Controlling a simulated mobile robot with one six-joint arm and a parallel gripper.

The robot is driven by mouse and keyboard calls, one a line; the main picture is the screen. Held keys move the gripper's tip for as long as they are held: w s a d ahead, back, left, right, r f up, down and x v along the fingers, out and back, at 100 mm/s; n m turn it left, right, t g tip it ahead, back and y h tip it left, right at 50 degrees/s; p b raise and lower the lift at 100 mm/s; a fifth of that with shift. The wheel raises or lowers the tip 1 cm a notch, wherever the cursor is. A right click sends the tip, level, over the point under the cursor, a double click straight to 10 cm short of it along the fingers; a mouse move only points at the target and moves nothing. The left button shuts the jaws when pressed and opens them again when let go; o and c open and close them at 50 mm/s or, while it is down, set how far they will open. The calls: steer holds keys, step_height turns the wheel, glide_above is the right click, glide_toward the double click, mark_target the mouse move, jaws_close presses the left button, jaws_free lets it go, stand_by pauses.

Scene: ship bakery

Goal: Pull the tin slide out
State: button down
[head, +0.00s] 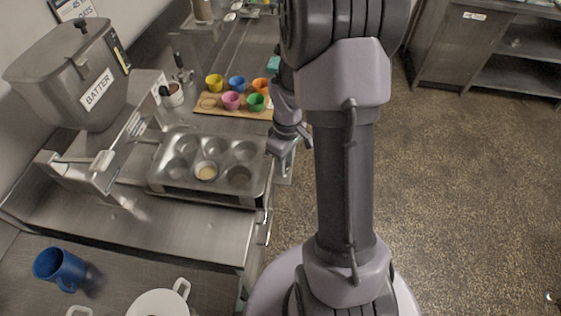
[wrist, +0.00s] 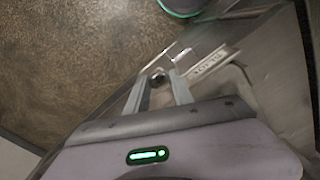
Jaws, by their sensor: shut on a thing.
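The muffin tin (head: 207,165) sits on the metal tin slide (head: 215,196) on the steel counter. One cup of the tin holds pale yellow batter (head: 206,172); the other visible cups look empty. My gripper (head: 272,150) is at the right side of the tin, near the counter's edge. My arm hides part of the counter edge in the head view.
The batter hopper (head: 85,75) stands at the left. Behind the tin, a wooden board (head: 210,104) holds several coloured cups. A blue jug (head: 60,268) and a white pot (head: 160,302) are in front. Open speckled floor (head: 450,190) lies to the right.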

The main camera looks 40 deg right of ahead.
steer(key=shift+s, duration=0.1)
steer(key=c, duration=1.4)
jaws_free()
steer(key=o, duration=0.3)
steer(key=shift+s+d, duration=0.15)
steer(key=shift+d, duration=0.1)
steer(key=shift+a, duration=0.1)
step_height(320, 180, up, 18)
steer(key=p, duration=0.5)
steer(key=shift+w+d+f, duration=0.2)
steer(key=shift+d+f, duration=0.05)
steer(key=shift+d, duration=0.1)
